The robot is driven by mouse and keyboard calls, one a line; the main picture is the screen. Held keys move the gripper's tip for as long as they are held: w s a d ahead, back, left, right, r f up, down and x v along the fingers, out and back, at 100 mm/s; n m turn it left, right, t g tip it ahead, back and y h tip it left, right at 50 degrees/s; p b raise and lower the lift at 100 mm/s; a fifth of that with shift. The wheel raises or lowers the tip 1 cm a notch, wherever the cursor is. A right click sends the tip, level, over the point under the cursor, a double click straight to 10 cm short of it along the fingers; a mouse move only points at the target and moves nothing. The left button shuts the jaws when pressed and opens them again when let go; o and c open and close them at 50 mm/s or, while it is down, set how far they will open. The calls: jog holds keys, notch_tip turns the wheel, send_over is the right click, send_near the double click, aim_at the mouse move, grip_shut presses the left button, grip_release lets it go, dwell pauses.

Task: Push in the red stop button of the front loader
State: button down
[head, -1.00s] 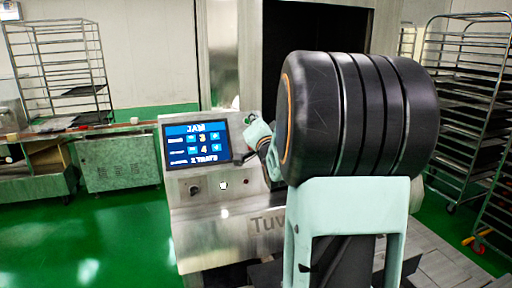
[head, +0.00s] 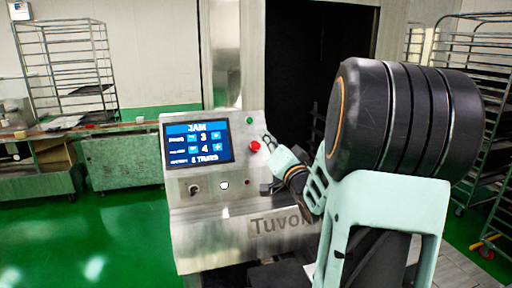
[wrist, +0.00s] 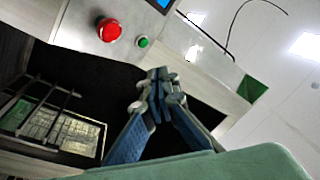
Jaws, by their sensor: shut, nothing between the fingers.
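The red stop button (head: 255,146) sits on the right side of the machine's sloping steel panel, right of the screen. It also shows in the wrist view (wrist: 108,30), at upper left, as a round red cap. My gripper (head: 267,139) is just right of the red button in the head view. In the wrist view my gripper (wrist: 157,73) is shut and empty, its fingertips together below and right of the button. A visible gap separates them from the button in that picture; the exact depth between them is hard to tell.
A small green button (head: 250,120) is above the red one, and close to my fingertips in the wrist view (wrist: 143,42). The blue screen (head: 197,144) reads JAM. A knob (head: 194,189) sits below it. Tray racks (head: 66,65) stand behind.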

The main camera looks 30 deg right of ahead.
aim_at(255, 146)
jog(key=w+d+f+b, duration=0.1)
jog(key=w+f+b, duration=0.3)
jog(key=w+f, duration=0.1)
jog(key=shift+w+d, duration=0.4)
jog(key=shift+w, duration=0.45)
dwell(0.9)
jog(key=shift+w+f+b, duration=0.25)
jog(key=shift+w+b, duration=0.05)
jog(key=shift+w, duration=0.1)
jog(key=shift+w+d+f+b, duration=0.15)
jog(key=shift+w+f+b, duration=0.1)
jog(key=shift+w+b, duration=0.1)
dwell(0.8)
jog(key=shift+s, duration=0.1)
jog(key=shift+s+a+r, duration=0.2)
jog(key=shift+s+r, duration=0.3)
jog(key=shift+s, duration=0.15)
